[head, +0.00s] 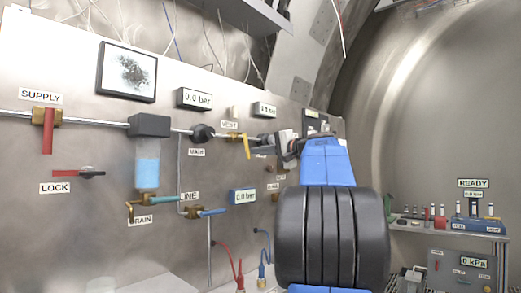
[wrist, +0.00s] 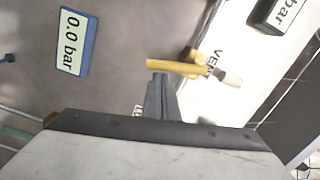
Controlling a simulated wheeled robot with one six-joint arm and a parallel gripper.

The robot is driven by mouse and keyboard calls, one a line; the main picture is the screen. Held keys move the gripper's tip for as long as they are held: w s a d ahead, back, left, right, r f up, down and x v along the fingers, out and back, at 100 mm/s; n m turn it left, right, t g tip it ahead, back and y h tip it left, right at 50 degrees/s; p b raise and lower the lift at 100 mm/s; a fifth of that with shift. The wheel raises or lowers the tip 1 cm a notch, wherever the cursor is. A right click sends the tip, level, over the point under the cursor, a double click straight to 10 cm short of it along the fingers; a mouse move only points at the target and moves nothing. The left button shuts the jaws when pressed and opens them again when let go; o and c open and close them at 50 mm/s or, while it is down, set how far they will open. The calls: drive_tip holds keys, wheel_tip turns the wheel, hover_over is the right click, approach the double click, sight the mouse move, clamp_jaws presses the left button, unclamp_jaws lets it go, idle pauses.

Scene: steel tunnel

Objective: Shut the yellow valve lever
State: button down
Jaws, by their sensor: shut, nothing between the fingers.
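The yellow valve lever (head: 247,147) hangs down from its brass valve under the VENT label, across the line of the horizontal pipe. In the wrist view the lever (wrist: 172,67) runs left from the brass body beside the VENT label. My gripper (head: 254,153) is shut and empty, just right of the lever's lower part in the head view. In the wrist view the closed fingertips (wrist: 158,76) sit against or very near the lever's free end; I cannot tell if they touch.
A red SUPPLY lever (head: 47,131), a teal DRAIN lever (head: 160,200) and a blue LINE lever (head: 210,212) are on the same panel. A blue-framed 0.0 bar gauge (head: 243,196) is below the gripper. A shelf (head: 440,229) with small items stands at right.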

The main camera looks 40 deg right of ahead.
drive_tip(key=shift+a+f+m, duration=0.35)
drive_tip(key=shift+a+m, duration=0.35)
drive_tip(key=shift+m, duration=0.2)
drive_tip(key=shift+a+f, duration=0.1)
